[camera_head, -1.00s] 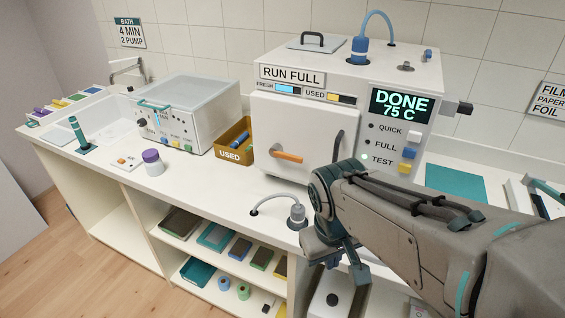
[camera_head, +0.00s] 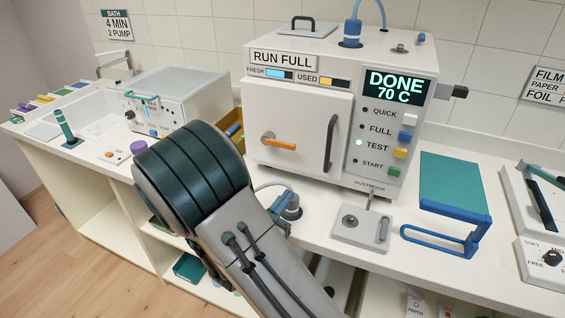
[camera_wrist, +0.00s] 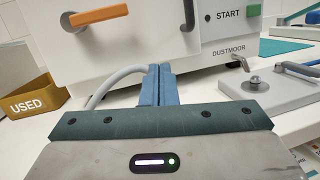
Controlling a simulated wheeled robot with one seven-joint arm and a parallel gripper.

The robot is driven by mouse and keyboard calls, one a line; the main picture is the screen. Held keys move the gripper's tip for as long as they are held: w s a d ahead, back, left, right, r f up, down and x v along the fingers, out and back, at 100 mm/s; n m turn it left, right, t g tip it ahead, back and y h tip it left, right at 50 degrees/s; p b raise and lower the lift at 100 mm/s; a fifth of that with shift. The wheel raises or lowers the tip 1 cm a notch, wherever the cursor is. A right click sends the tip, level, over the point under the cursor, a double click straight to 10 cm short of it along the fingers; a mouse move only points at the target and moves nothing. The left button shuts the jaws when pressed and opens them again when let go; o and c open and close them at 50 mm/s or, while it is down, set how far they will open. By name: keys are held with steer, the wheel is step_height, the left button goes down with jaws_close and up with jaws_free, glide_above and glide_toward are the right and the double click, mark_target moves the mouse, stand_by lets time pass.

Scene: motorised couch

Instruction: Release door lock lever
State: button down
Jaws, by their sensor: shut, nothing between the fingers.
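The door lock lever (camera_head: 279,142) is an orange bar on a dark round pivot on the white door (camera_head: 297,115) of the "DUSTMOOR" machine. It lies about level, pointing right from its pivot. In the wrist view the lever (camera_wrist: 98,15) shows at the upper left. My gripper (camera_wrist: 158,72) is shut and empty, with its blue fingers side by side below and right of the lever, apart from it. In the head view my arm hides the gripper. A dark vertical door handle (camera_head: 331,143) stands right of the lever. The display (camera_head: 394,85) reads "DONE 70 C".
A grey hose (camera_wrist: 115,80) curves just left of my fingers. A grey plate with a knob (camera_head: 362,228) sits on the counter right of the fingers. A "USED" bin (camera_wrist: 33,99) stands at the left. A blue-framed teal pad (camera_head: 453,190) lies further right.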

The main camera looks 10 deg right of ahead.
mark_target(279, 141)
steer(key=a+n+t, duration=0.1)
steer(key=w+a+f+n+t+y, duration=0.1)
steer(key=a+n+t+y, duration=0.1)
steer(key=a, duration=0.1)
steer(key=shift+w+f, duration=0.15)
steer(key=shift+w, duration=0.15)
steer(key=p+x, duration=0.2)
steer(key=x, duration=0.8)
step_height(279, 141, up, 4)
steer(key=shift+f+p, duration=0.1)
steer(key=shift+p, duration=0.8)
steer(key=shift+w+a+r+n+y, duration=0.1)
steer(key=shift+w+r+n+y, duration=0.1)
steer(key=shift+n+y, duration=0.15)
